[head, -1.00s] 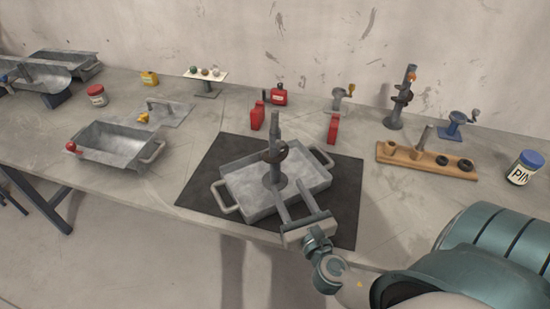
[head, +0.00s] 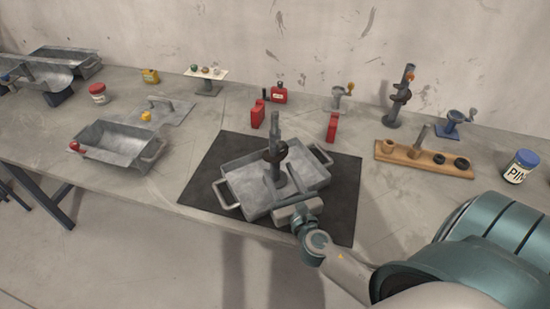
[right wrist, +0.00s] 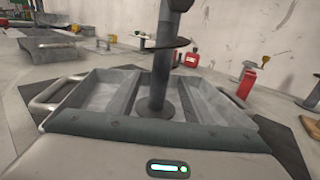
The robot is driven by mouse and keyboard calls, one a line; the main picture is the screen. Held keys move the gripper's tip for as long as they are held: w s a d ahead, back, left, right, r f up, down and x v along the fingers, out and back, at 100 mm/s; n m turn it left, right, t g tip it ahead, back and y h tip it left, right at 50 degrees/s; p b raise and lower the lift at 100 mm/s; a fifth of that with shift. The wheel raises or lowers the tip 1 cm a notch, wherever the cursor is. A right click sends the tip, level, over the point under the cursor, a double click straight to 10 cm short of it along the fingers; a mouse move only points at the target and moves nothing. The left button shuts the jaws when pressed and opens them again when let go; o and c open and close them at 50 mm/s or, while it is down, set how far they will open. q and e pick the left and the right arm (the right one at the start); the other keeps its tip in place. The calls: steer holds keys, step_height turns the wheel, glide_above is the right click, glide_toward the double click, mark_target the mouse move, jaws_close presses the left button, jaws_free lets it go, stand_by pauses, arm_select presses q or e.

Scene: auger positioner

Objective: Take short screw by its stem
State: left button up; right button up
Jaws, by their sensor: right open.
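A dark grey upright screw (head: 275,150), which I take to be the short screw, stands in a shallow metal tray (head: 235,189). It has a straight stem, a disc-like flight partway up and a round foot. In the right wrist view the screw (right wrist: 161,70) rises straight ahead, its top cut off by the frame. My right gripper (head: 283,184) is open at the lower stem, low over the tray's front side. Its fingers reach toward the stem; whether they touch it cannot be told. My left gripper is not in view.
The tray lies on a black mat (head: 340,225) with two red blocks (head: 258,114) behind it. A similar upright post (head: 398,100) stands at the back right, behind a wooden rack (head: 425,160). Another metal tray (head: 117,142) is at left.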

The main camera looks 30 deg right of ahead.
steer(key=shift+x, duration=0.9)
steer(key=shift+s, duration=0.1)
jaws_close()
steer(key=shift+r, duration=0.1)
